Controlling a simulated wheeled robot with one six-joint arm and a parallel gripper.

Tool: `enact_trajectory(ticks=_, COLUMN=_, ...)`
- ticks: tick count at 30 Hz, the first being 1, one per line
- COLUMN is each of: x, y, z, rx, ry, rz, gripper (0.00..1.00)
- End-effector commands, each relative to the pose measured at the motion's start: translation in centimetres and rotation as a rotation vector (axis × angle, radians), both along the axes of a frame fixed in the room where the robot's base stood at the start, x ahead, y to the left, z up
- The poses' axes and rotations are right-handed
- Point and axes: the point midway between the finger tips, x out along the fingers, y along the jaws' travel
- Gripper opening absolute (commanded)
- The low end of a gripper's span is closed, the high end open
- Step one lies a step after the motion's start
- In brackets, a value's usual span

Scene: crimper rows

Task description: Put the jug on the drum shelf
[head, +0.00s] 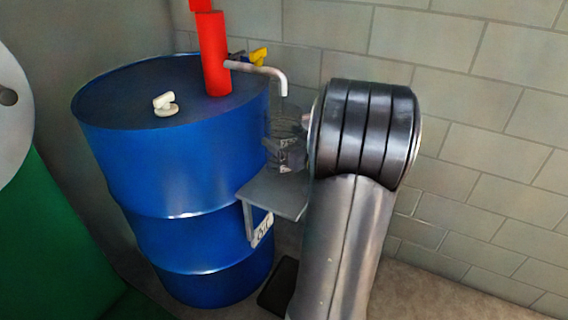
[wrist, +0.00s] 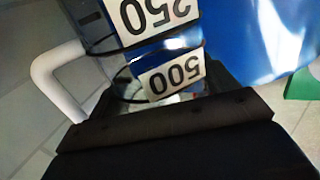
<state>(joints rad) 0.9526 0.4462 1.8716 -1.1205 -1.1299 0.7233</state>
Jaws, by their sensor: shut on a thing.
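The jug (head: 287,122) is clear, with dark bands. It is upright below the pump spout, over the back of the small grey drum shelf (head: 268,196); I cannot tell whether its base touches the shelf. My gripper (head: 287,155) is shut on the jug, mostly hidden behind my arm. In the wrist view the jug (wrist: 165,55) shows upside-down labels 250 and 500 and a pale curved handle at left. My dark jaws (wrist: 165,122) cover its lower part in that picture.
The blue drum (head: 185,165) bears a red pump (head: 214,55) with a bent grey spout (head: 262,70) close above the jug. A white cap (head: 165,105) lies on the drum top. A block wall (head: 460,120) stands behind. A green object (head: 50,250) is at lower left.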

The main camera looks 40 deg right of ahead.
Motion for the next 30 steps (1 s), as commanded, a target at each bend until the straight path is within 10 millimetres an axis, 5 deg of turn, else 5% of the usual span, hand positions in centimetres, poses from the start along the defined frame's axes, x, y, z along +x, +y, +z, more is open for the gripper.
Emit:
enact_trajectory(ticks=11, x=0.0, y=0.0, z=-5.3, rx=0.0, ry=-0.002, rz=0.001, gripper=0.54)
enact_trajectory(ticks=23, x=0.0, y=0.0, z=-5.7, rx=-0.002, ry=-0.002, rz=0.0, gripper=0.54)
enact_trajectory(ticks=24, x=0.0, y=0.0, z=-5.7, rx=-0.002, ry=-0.002, rz=0.0, gripper=0.82)
enact_trajectory(ticks=30, x=0.0, y=0.0, z=-5.6, rx=-0.002, ry=-0.002, rz=0.0, gripper=0.98)
